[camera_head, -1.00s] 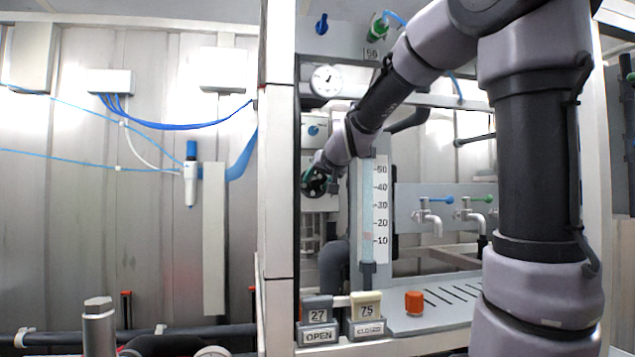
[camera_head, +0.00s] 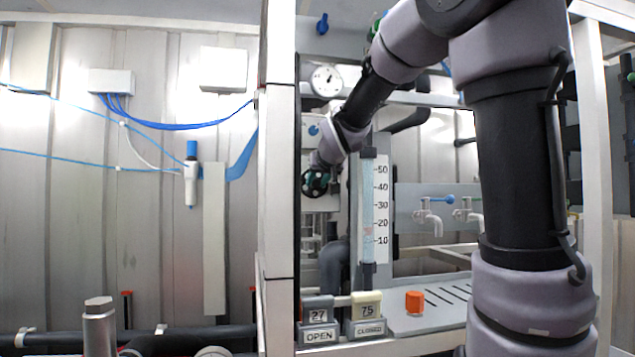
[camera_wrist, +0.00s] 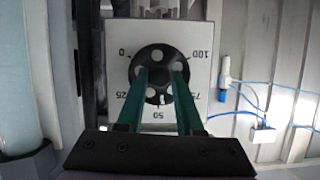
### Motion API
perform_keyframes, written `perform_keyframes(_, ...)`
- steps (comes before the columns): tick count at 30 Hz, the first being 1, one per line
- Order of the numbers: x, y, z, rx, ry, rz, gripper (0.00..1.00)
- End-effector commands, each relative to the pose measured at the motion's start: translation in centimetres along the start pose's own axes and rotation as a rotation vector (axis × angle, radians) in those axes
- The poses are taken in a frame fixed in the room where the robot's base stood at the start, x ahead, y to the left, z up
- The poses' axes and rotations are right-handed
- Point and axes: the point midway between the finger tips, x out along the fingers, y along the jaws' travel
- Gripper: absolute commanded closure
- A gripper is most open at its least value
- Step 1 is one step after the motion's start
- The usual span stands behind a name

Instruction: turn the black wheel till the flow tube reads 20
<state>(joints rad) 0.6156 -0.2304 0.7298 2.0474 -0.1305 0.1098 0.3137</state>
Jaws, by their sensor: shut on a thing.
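The black wheel (camera_head: 315,183) sits on a pale panel left of the flow tube (camera_head: 368,205). In the wrist view the black wheel (camera_wrist: 160,73) has round holes and a white dial plate (camera_wrist: 199,100) behind it, marked 0 to 100 and seen upside down. A white mark on the wheel is near 50. My gripper (camera_head: 318,170) is at the wheel; its green fingers (camera_wrist: 160,78) are shut on it. The tube's scale (camera_head: 382,210) runs from 10 to 50. A faint reddish band in the tube is between 10 and 20; its exact level is hard to tell.
A round gauge (camera_head: 326,81) is above the wheel. Below the tube are tags reading 27 OPEN (camera_head: 318,325) and 75 CLOSED (camera_head: 367,318), and an orange knob (camera_head: 414,302). Taps (camera_head: 428,215) are to the right. A frame post (camera_head: 279,180) is close on the left.

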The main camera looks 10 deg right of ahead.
Motion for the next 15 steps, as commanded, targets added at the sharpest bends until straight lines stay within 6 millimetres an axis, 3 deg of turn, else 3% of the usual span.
perform_keyframes(15, 0.02, -0.08, -0.07, -0.101, 0.002, 0.042, 1.00)
